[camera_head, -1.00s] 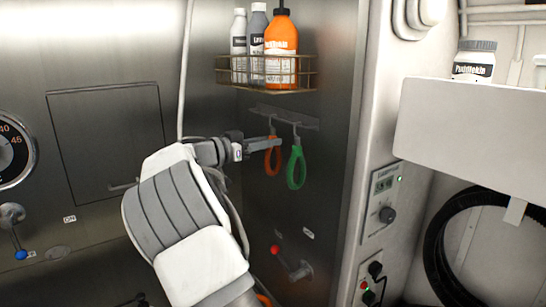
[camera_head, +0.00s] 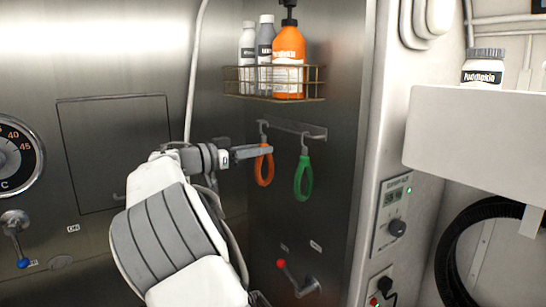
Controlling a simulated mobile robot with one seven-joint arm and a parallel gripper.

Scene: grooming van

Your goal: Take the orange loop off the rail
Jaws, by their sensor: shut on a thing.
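The orange loop (camera_head: 264,172) hangs below a grey hook on the rail (camera_head: 299,130), which is fixed to the dark metal wall. My gripper (camera_head: 262,151) reaches in from the left and is shut on the orange loop near its top. The hook still appears to be at the rail's left end; whether it touches the rail there is too small to tell. A green loop (camera_head: 304,180) hangs from its own hook on the rail, just right of the orange loop and apart from it.
A wire basket (camera_head: 275,84) with several bottles, one an orange pump bottle (camera_head: 289,60), is mounted above the rail. A red-knobbed lever (camera_head: 297,277) is below the loops. A control panel (camera_head: 393,215) and white shelf (camera_head: 474,130) stand to the right.

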